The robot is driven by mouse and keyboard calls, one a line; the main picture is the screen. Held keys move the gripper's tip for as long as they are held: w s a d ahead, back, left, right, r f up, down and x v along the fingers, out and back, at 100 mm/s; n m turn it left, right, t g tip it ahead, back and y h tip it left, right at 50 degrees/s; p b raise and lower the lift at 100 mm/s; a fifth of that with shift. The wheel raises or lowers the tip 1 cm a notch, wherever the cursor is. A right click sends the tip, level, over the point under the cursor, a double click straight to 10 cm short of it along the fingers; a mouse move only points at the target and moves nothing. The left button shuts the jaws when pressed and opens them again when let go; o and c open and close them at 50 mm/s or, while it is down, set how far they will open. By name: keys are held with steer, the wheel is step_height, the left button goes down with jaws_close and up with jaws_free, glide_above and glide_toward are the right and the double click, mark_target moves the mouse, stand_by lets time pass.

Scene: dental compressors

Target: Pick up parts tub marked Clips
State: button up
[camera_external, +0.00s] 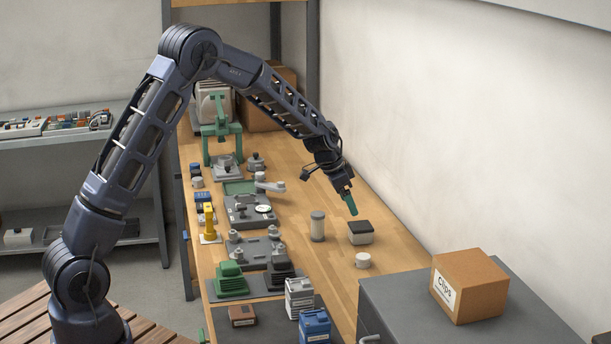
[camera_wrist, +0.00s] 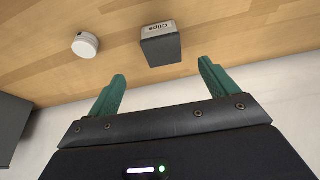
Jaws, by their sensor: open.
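My gripper (camera_external: 351,207) hangs above the tub, with green fingers pointing down. In the wrist view my gripper (camera_wrist: 162,72) is open and empty. The tub lies between and just past the fingertips in the picture, apart from them.
A white round pot (camera_external: 362,260) and a pale cylinder (camera_external: 317,226) stand near the tub. A cardboard box (camera_external: 470,287), also labelled Clips, sits on a grey cabinet (camera_external: 395,300) at right. Several fixtures line the bench's left side. A wall runs along the right.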

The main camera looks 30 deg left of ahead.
mark_target(359, 225)
steer(key=x, duration=0.6)
steer(key=shift+w+d, duration=0.15)
steer(key=shift+d, duration=0.05)
steer(key=shift+x, duration=2.8)
steer(key=shift+w+a, duration=0.1)
steer(key=shift+r, duration=0.1)
steer(key=c, duration=1.2)
steer(key=shift+o, duration=0.2)
